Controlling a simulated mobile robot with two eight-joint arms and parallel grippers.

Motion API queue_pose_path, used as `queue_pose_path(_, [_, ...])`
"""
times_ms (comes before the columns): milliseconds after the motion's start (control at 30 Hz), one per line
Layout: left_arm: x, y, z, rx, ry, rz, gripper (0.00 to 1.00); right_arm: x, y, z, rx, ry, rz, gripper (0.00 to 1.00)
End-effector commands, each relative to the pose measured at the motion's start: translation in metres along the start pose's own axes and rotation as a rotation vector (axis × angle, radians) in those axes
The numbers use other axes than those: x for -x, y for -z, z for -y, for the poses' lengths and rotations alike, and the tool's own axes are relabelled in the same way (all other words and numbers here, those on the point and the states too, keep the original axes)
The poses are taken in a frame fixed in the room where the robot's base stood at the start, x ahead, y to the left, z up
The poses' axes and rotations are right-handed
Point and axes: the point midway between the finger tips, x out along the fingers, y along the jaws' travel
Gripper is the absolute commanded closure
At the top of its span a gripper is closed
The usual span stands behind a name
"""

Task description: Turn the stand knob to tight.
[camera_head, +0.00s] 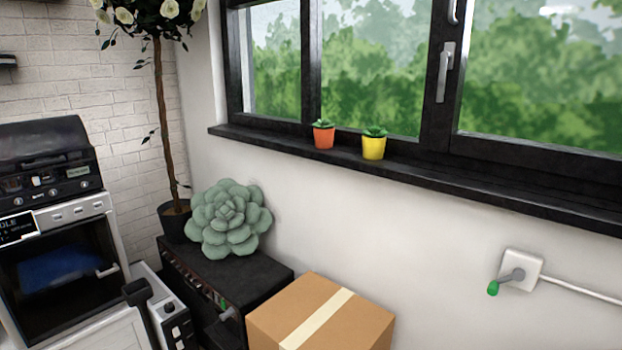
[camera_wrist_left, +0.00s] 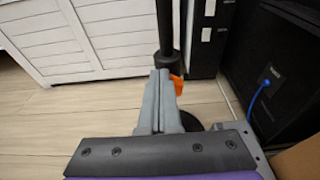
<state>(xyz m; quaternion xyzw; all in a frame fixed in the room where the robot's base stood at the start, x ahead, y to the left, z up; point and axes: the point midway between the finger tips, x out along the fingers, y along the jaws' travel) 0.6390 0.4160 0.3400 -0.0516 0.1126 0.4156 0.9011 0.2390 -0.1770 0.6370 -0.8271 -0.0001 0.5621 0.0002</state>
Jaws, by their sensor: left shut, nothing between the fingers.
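In the left wrist view a dark upright pole (camera_wrist_left: 164,25) of a stand has a thicker collar, with an orange knob (camera_wrist_left: 177,84) showing just below it on the right. My left gripper (camera_wrist_left: 160,75) is shut and empty; its grey fingers point up the picture toward the pole. The orange knob shows at the right side of the fingertips, partly covered by them, and I cannot tell whether they touch. A dark round shape (camera_wrist_left: 191,122), perhaps the stand's base, shows behind the fingers. The head view shows neither the stand nor either gripper.
In the wrist view a white slatted cabinet (camera_wrist_left: 75,40) stands at left and a black box with a blue cable (camera_wrist_left: 262,85) at right.

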Motion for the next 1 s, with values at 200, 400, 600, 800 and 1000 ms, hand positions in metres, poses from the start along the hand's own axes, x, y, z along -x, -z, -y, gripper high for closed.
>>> queue_pose_path(200, [0.0, 0.0, 0.001, 0.001, 0.001, -0.002, 1.0, 0.0, 0.0, 0.0, 0.0, 0.0, 0.0, 1.0])
queue_pose_path(400, [0.001, -0.001, 0.005, 0.001, 0.002, -0.002, 1.0, 0.0, 0.0, 0.0, 0.0, 0.0, 0.0, 1.0])
queue_pose_path(600, [0.001, -0.002, 0.011, 0.001, 0.002, -0.002, 1.0, 0.0, 0.0, 0.0, 0.0, 0.0, 0.0, 1.0])
queue_pose_path(800, [0.001, -0.002, 0.016, 0.001, 0.001, -0.001, 1.0, 0.0, 0.0, 0.0, 0.0, 0.0, 0.0, 1.0])
queue_pose_path(1000, [0.001, -0.001, 0.022, 0.001, 0.001, -0.001, 1.0, 0.0, 0.0, 0.0, 0.0, 0.0, 0.0, 1.0])
